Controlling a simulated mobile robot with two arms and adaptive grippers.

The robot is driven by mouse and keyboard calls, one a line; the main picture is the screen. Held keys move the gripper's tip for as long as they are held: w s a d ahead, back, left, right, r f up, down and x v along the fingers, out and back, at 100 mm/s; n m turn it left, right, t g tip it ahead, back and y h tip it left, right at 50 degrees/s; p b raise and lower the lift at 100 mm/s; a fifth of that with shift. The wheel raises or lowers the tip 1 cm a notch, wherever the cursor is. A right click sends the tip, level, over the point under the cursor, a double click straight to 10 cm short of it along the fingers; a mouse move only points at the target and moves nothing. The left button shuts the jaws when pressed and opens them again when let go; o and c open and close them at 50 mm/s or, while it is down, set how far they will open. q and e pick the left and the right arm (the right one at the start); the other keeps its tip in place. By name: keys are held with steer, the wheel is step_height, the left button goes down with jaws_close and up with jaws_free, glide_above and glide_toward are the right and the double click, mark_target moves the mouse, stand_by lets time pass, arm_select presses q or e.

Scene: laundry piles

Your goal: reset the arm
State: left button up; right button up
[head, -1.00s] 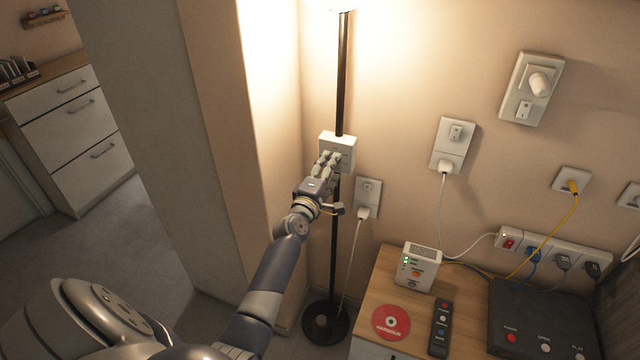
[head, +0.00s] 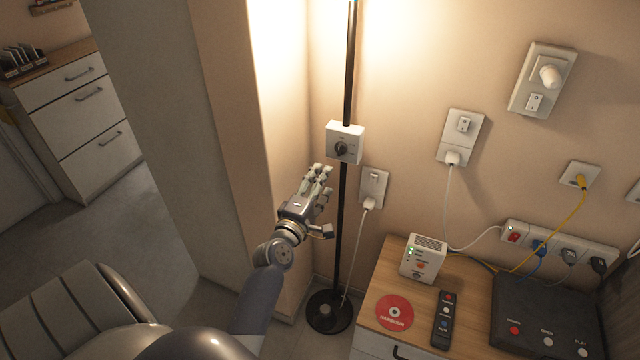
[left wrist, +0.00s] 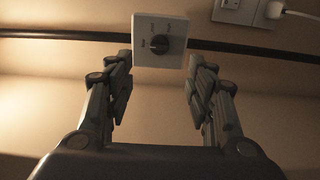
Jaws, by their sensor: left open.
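My left gripper (head: 318,191) is open and empty, in front of the wall and just left of the black lamp pole (head: 348,85). It is below and a little left of the white switch box (head: 345,143) with a dark rotary knob on the pole. In the left wrist view the box (left wrist: 174,22) shows beyond the gap between the two spread fingers (left wrist: 160,95), apart from them. The knob (left wrist: 159,44) is in plain sight there. The lamp is lit at the top of the head view. My right gripper does not show.
A wooden-topped cabinet (head: 372,341) at the lower right holds a white router-like box (head: 424,260), a red disc (head: 394,313), a remote (head: 443,319) and a black console (head: 545,312). Wall outlets with cords (head: 460,137) are to the right. A wall corner (head: 224,130) stands close on the left.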

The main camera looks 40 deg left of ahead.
arm_select(q)
steer(key=s+d+f+m+g+h, duration=0.15)
steer(key=s+d+f+m, duration=0.25)
steer(key=f, duration=0.7)
steer(key=s+d+f+m+g+h, duration=0.1)
steer(key=s+d+f+m+g, duration=0.25)
steer(key=f, duration=0.75)
steer(key=s+d+f+m+g+h, duration=0.25)
steer(key=d+f, duration=0.25)
steer(key=f, duration=0.7)
steer(key=s+d+f+m+g, duration=0.35)
steer(key=s+f+m, duration=0.25)
steer(key=s+f, duration=0.75)
steer(key=s+f+m+g, duration=0.2)
steer(key=s+f+m, duration=0.1)
steer(key=s, duration=0.9)
steer(key=s+f+m+g, duration=0.3)
steer(key=s+f+m, duration=0.1)
steer(key=s, duration=0.9)
steer(key=shift+s+a+m+y, duration=0.15)
steer(key=shift+s+m+y, duration=0.1)
steer(key=shift+m+y, duration=0.05)
